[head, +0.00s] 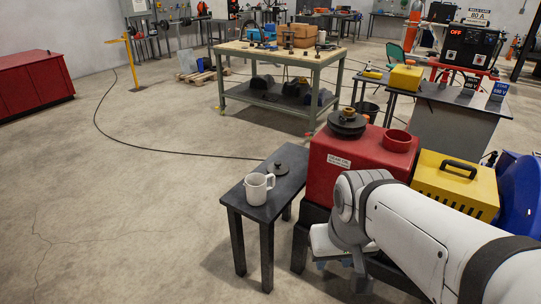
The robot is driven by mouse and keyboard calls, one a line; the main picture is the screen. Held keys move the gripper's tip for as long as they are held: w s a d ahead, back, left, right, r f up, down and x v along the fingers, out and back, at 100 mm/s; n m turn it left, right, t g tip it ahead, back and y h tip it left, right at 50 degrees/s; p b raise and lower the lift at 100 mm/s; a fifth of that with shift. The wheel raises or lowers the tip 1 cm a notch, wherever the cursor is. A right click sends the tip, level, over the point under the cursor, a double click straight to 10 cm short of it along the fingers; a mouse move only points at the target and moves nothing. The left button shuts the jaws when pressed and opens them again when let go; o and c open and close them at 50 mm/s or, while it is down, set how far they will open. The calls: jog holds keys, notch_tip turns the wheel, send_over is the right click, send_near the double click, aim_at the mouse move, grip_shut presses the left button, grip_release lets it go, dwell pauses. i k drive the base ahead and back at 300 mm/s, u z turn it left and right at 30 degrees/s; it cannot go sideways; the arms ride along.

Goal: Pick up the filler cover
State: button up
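A dark round lid with a small knob (281,168) lies on the small dark side table (236,213), just behind a white mug (257,188). A larger black round cap with a knob (347,122) sits on top of the red housing (335,165). Neither is labelled, so I cannot tell for certain which is the filler cover; the lid on the side table looks like a loose cover. A short red round neck (397,140) rises from the housing's right side. My white arm comes in from the lower right and bends down before the housing. My gripper's fingers are not visible.
A yellow box with a black handle (455,184) and a blue round part (521,195) stand right of the housing. A workbench (280,56) is behind, a grey table (450,110) at the right. A black cable (130,143) crosses the floor. The left floor is mostly clear.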

aim_at(276, 168)
jog(key=z, duration=0.75)
jog(key=i, duration=1.35)
jog(key=u, duration=0.7)
jog(key=i, duration=0.7)
jog(key=u, duration=0.6)
